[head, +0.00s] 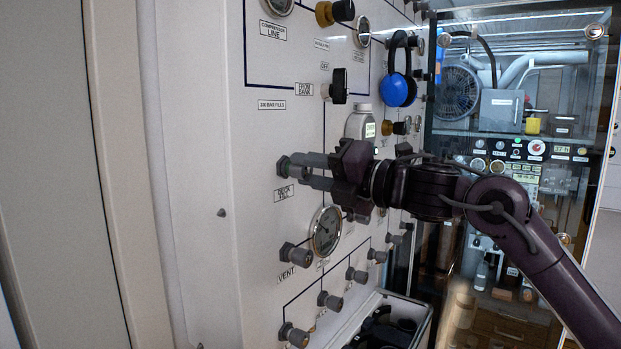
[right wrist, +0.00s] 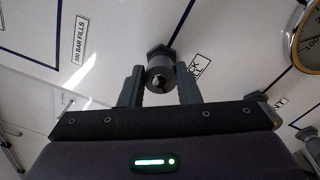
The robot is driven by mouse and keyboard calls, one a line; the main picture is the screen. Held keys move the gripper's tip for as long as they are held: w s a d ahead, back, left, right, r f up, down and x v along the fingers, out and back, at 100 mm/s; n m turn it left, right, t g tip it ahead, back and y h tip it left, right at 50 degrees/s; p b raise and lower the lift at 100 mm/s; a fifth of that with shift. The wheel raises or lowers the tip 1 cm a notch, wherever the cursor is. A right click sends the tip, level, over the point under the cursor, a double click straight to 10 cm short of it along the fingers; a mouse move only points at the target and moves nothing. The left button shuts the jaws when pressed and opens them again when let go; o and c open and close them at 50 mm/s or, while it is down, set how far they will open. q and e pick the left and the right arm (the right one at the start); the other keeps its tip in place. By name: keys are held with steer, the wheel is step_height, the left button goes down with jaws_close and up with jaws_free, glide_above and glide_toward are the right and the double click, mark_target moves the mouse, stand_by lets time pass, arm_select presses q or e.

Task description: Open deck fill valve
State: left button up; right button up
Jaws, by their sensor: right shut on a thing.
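The deck fill valve (head: 284,166) is a grey knob with a hex base on the white panel, just above the label "DECK FILL" (head: 284,192). My right gripper (head: 309,173) reaches in from the right, with its fingers on either side of the knob. In the right wrist view the knob (right wrist: 160,76) sits between the two fingertips (right wrist: 160,88), and the gripper is shut on it. The knob's outer end is partly covered by the fingers in the head view. My left gripper is not in view.
A pressure gauge (head: 326,231) sits close below the gripper. The vent knob (head: 297,255) and several similar knobs are lower on the panel. Blue headphones (head: 398,89) hang at the upper right. A glass-fronted cabinet (head: 520,130) stands behind my right arm.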

steer(key=n, duration=0.2)
steer(key=n+b, duration=0.1)
steer(key=n, duration=0.2)
steer(key=shift+f+n, duration=0.3)
steer(key=shift+n, duration=0.1)
steer(key=n+b, duration=0.1)
steer(key=n, duration=0.4)
steer(key=shift+g, duration=0.3)
steer(key=n+b, duration=0.1)
steer(key=n, duration=0.4)
steer(key=shift+n+h, duration=0.3)
steer(key=shift+n, duration=0.1)
steer(key=n+b, duration=0.1)
steer(key=n, duration=0.3)
steer(key=shift+r, duration=0.1)
steer(key=shift+n, duration=0.5)
steer(key=o, duration=1)
steer(key=shift+r, duration=0.15)
steer(key=shift+c, duration=0.2)
